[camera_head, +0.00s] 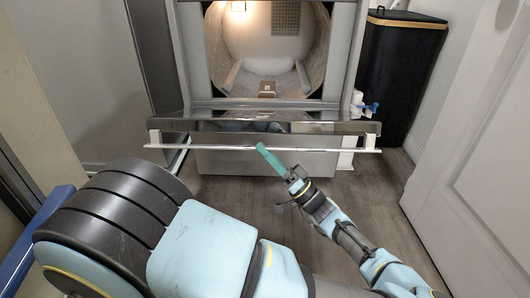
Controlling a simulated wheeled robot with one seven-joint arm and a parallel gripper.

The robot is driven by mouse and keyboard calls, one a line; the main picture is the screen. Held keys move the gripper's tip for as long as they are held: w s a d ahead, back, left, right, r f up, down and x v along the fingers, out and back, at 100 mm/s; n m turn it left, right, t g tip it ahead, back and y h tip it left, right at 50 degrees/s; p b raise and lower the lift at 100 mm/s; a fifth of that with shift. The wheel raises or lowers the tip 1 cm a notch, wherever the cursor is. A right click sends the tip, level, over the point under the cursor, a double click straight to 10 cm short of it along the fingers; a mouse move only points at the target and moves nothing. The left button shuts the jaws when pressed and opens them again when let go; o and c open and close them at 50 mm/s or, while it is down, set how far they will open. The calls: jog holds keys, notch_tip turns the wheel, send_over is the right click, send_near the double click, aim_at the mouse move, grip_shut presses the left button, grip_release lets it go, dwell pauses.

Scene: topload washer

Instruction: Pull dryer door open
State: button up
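The dryer (346,62) stands ahead with its lit, empty-looking drum (265,45) in view. Its door (200,125) is folded down at the front, roughly level, so the opening is uncovered. A long silver bar handle (210,148) runs along the door's near edge between two white end mounts. My gripper (262,148) points up and left, with its teal fingertips at the middle of the bar in the picture. I cannot tell whether they touch it. The fingers overlap, so their opening does not show.
A black bin (400,70) with a wooden rim stands right of the dryer. A white panelled door (485,150) is at the right and a grey cabinet side (85,80) at the left. Wooden floor (345,195) is clear before the dryer.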

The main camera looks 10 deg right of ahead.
jog(key=o, duration=0.3)
jog(key=v, duration=1.1)
jog(key=s+d+f+b, duration=0.1)
jog(key=d+f+b, duration=0.1)
jog(key=f+b, duration=0.1)
jog(key=s+d+f+b, duration=0.1)
jog(key=d+f+b, duration=0.1)
jog(key=d+b, duration=0.1)
jog(key=s+d+f+b, duration=0.1)
jog(key=d+f+b, duration=0.2)
jog(key=b, duration=0.2)
jog(key=shift+d+f+b, duration=0.15)
jog(key=shift+f+b, duration=0.2)
dwell(0.8)
dwell(0.4)
